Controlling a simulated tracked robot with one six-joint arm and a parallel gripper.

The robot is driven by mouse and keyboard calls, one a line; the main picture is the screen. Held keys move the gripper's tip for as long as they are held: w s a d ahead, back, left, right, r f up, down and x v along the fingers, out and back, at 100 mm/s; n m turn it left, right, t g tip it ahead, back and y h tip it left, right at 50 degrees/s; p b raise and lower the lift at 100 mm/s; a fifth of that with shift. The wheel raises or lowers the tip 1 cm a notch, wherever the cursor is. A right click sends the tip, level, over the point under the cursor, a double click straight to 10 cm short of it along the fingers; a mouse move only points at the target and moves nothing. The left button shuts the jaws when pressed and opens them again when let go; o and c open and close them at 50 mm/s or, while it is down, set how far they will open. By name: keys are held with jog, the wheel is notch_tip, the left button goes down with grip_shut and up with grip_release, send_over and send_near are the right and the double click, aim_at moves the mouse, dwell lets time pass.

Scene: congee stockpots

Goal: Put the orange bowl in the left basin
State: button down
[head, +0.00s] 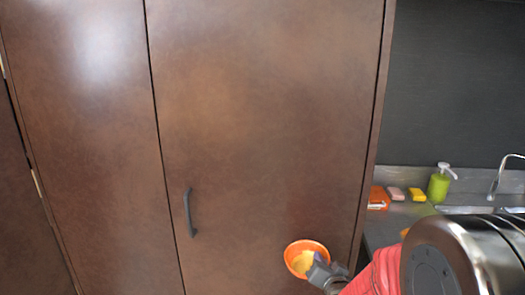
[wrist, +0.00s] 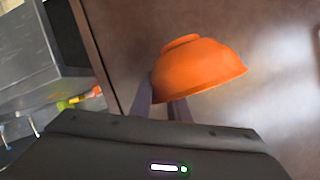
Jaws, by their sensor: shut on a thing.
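The orange bowl (head: 297,250) is in my gripper (head: 326,273), low in the head view, in front of a brown cabinet door. Its open side faces the head camera and shows a yellowish inside. In the wrist view the orange bowl (wrist: 200,70) appears with its base up and its rim toward the bottom right. My gripper (wrist: 163,105) is shut on the bowl's side, and the fingertips are partly hidden by it. Part of a sink basin (head: 465,210) shows at the right edge of the head view, largely hidden behind my arm. I cannot tell left from right basin.
A tall brown cabinet (head: 260,120) with a dark handle (head: 190,212) fills the left and middle. A faucet (head: 496,180) rises at the right.

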jog(key=shift+w+a+f, duration=0.1)
jog(key=shift+w+a, duration=0.1)
jog(key=shift+a, duration=0.3)
jog(key=shift+w+a, duration=0.15)
jog(key=shift+a, duration=0.3)
jog(key=shift+f, duration=0.2)
jog(key=s+d+r+m+g+h, duration=0.15)
jog(key=s+d, duration=0.25)
jog(key=d, duration=0.8)
jog(key=s+d+r+m+h, duration=0.2)
jog(key=s+d, duration=0.1)
jog(key=d, duration=0.8)
jog(key=s+d+r+m+h, duration=0.2)
jog(key=s+d, duration=0.2)
jog(key=d, duration=0.8)
jog(key=s+d+r+m+g+h, duration=0.1)
jog(key=s+d+m+g+h, duration=0.1)
jog(key=s+d, duration=0.7)
jog(key=shift+s+d+r+h, duration=0.35)
jog(key=shift+d+r+h, duration=0.1)
jog(key=shift+d, duration=0.45)
jog(key=shift+s+m, duration=0.15)
jog(key=shift+m, duration=0.1)
